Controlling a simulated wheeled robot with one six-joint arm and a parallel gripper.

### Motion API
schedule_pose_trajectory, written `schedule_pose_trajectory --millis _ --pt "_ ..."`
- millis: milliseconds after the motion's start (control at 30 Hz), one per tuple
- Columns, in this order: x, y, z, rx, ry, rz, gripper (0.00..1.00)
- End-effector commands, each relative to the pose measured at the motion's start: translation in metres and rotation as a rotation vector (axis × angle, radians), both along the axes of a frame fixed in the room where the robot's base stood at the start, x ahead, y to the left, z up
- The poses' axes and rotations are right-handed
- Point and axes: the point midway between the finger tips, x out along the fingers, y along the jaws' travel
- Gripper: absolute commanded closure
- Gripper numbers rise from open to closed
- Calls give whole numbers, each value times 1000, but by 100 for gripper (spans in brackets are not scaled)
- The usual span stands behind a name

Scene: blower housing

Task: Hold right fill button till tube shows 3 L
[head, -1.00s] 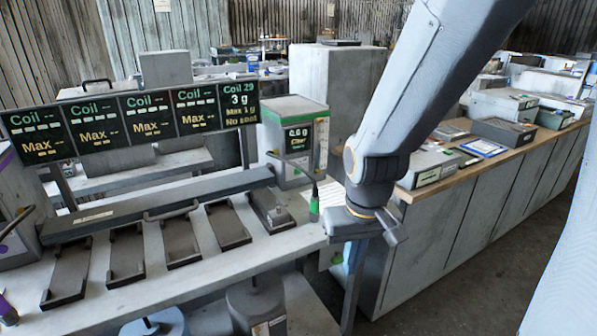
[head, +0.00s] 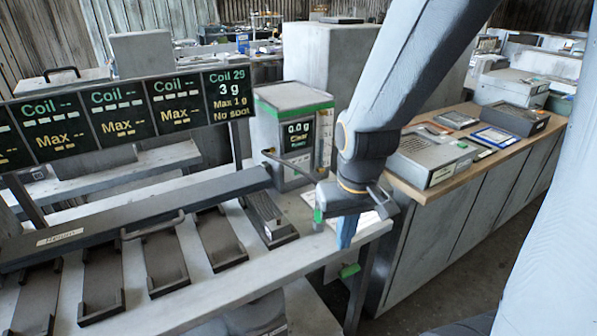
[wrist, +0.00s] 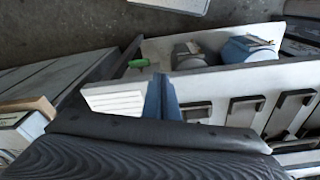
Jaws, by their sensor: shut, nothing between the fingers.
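My gripper (head: 346,238) is shut and empty, its blue fingers pointing down near the right end of the white bench (head: 215,290). In the wrist view the blue fingers (wrist: 161,103) show against the bench edge, beside a ribbed white patch. I cannot make out a fill button or a tube reading 3 L. A green-topped box (head: 291,130) at the back of the bench has a small display reading about 0.0 g and "Clear". A narrow upright strip on its right side is too small to read. My arm hides part of the area right of it.
A row of coil panels (head: 175,105) stands behind the bench; the rightmost reads Coil 29, 3 g, Max 1 g. Several dark trays (head: 165,262) lie along the bench. A green-ended object (head: 318,215) is close left of my gripper. A wooden-topped counter (head: 400,180) stands right.

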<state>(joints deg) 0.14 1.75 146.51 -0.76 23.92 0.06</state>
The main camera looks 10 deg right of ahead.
Motion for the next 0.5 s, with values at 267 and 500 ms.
schedule_pose_trajectory --millis 267,500 --pt "95 -53 -9 -133 -244 226 100" --pt "182 -55 -18 -108 -539 607 100"
